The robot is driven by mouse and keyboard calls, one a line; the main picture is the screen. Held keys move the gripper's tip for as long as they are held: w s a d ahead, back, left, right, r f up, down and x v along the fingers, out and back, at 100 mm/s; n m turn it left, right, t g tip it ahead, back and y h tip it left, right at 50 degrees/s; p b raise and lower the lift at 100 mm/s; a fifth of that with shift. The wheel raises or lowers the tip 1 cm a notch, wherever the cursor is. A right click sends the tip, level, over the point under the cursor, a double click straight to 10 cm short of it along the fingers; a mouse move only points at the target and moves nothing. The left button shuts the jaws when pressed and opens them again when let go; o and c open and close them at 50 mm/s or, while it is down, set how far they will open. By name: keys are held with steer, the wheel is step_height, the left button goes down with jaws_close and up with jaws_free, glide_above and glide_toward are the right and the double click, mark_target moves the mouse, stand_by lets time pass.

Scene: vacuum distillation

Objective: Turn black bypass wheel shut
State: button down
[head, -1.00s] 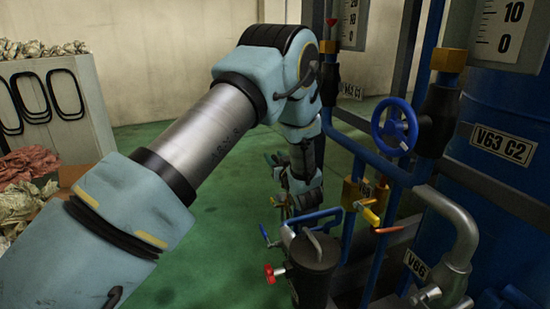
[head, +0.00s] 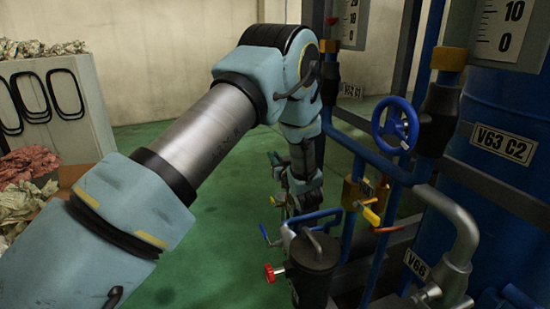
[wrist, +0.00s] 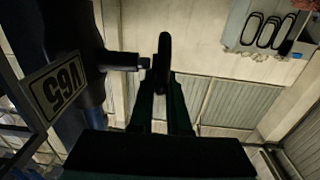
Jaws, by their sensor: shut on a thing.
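The black wheel (wrist: 163,48) shows edge-on in the upper middle of the wrist view, on a short dark stem (wrist: 124,62) that comes from a dark pipe body on the left. My gripper (wrist: 163,84) has one finger on each side of the wheel's near rim and is shut on it. In the head view my gripper is low beyond the black canister, small and partly hidden by my own wrist. I cannot make out the black wheel in that view.
In the head view a blue wheel (head: 395,126), a yellow-red lever valve (head: 371,215), a black canister (head: 313,262) and blue pipes crowd the right. The green floor (head: 215,235) left of them is clear.

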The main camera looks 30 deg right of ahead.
mark_target(275, 155)
steer(key=shift+s+f+t+b, duration=0.1)
steer(key=shift+f+t+b, duration=0.3)
steer(key=shift+b, duration=0.5)
steer(key=shift+r+t+b, duration=0.35)
steer(key=shift+t, duration=0.05)
steer(key=c, duration=0.9)
jaws_free()
steer(key=shift+r, duration=0.1)
step_height(275, 155, up, 10)
steer(key=shift+f+p, duration=0.1)
steer(key=shift+p, duration=0.2)
